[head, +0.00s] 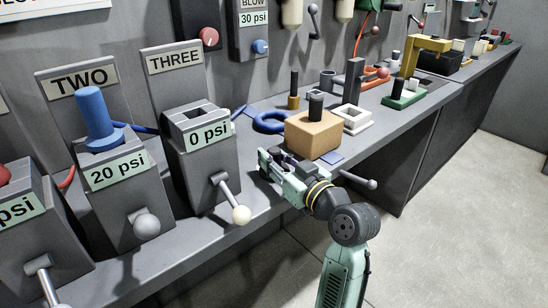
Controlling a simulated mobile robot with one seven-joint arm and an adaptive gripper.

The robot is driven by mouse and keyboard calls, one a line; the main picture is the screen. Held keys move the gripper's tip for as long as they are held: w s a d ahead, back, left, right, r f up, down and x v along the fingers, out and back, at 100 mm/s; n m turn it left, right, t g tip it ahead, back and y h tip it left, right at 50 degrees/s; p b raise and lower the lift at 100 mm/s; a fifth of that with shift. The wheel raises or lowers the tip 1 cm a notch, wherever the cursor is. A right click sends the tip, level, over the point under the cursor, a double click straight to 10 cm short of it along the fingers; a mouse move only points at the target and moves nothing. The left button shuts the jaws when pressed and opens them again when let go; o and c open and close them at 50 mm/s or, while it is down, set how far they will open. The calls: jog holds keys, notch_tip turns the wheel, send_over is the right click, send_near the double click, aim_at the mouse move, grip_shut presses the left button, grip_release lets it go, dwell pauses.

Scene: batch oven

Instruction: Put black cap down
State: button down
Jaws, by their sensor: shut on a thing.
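My gripper (276,165) is in the head view, low in front of the tan block and over the front part of the bench. It is shut on a dark piece, which I take to be the black cap; the fingers hide most of it, so its shape and tilt cannot be told. The tan block (312,136) stands on the bench just behind the gripper, with a dark upright cylinder (316,104) on its top. Whether the held piece touches the bench cannot be told.
Unit THREE (200,155), marked 0 psi, with a white-knobbed lever (241,214), stands left of the gripper. Unit TWO (118,180) holds a blue plug (95,118). A blue ring (270,122), white square frame (352,119) and small blue square (332,158) lie near the block.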

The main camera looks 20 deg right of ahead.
jog(key=shift+f, duration=0.2)
jog(key=c, duration=1.3)
grip_release()
jog(key=shift+r, duration=0.1)
jog(key=shift+r, duration=0.2)
jog(key=shift+s+d+f, duration=0.15)
jog(key=shift+s, duration=0.2)
jog(key=shift+b+v, duration=1.8)
jog(key=shift+v, duration=3.9)
